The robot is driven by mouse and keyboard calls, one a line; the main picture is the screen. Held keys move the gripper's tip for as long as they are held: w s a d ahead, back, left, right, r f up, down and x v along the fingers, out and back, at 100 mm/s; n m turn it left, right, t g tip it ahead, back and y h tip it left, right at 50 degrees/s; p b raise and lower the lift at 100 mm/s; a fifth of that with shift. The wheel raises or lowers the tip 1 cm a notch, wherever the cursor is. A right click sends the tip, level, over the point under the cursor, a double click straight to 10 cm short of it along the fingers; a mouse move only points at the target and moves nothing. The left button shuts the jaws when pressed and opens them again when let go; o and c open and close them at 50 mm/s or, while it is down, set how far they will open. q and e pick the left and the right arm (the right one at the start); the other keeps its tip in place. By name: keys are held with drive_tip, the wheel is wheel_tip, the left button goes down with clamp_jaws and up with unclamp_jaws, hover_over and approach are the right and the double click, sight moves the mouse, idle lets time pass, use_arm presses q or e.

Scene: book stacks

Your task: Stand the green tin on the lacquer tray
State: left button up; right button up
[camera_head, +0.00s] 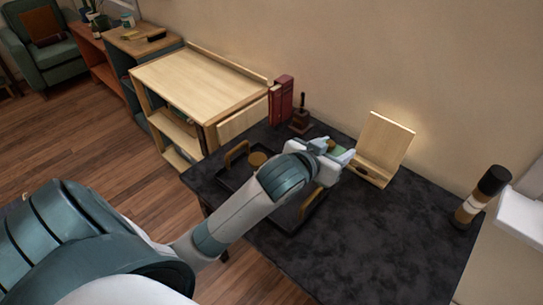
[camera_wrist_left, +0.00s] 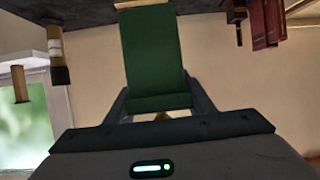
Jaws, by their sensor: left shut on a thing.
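The green tin (camera_wrist_left: 155,55) fills the middle of the left wrist view, between the fingers. My left gripper (camera_head: 335,151) is shut on it. In the head view only a small green part of the tin (camera_head: 337,149) shows between the white gripper parts. The dark lacquer tray (camera_head: 284,217) with two gold-brown handles lies on the black table, left of and nearer than the gripper. My forearm hides much of the tray. The height of the tin above the table is hard to tell. My right gripper is not in view.
A wooden stand (camera_head: 385,148) is right beside the gripper. Dark red books (camera_head: 281,101) and a stamp-like object (camera_head: 300,119) stand at the back. A black-topped bottle (camera_head: 483,196) stands right. The front right table is clear.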

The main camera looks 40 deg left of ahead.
use_arm(q)
drive_tip(key=s+f, duration=0.1)
drive_tip(key=f, duration=0.1)
drive_tip(key=s+a+f, duration=0.1)
drive_tip(key=f, duration=0.2)
drive_tip(key=s+f, duration=0.1)
drive_tip(key=f, duration=0.1)
drive_tip(key=shift+s+a+f+b, duration=0.25)
drive_tip(key=shift+s+a+b, duration=0.05)
drive_tip(key=shift+s+b, duration=0.1)
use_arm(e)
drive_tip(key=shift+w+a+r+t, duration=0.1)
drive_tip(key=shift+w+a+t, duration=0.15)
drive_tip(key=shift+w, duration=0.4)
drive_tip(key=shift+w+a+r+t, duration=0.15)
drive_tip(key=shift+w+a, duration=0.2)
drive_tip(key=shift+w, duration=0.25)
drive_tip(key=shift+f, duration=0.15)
use_arm(q)
drive_tip(key=shift+f, duration=0.1)
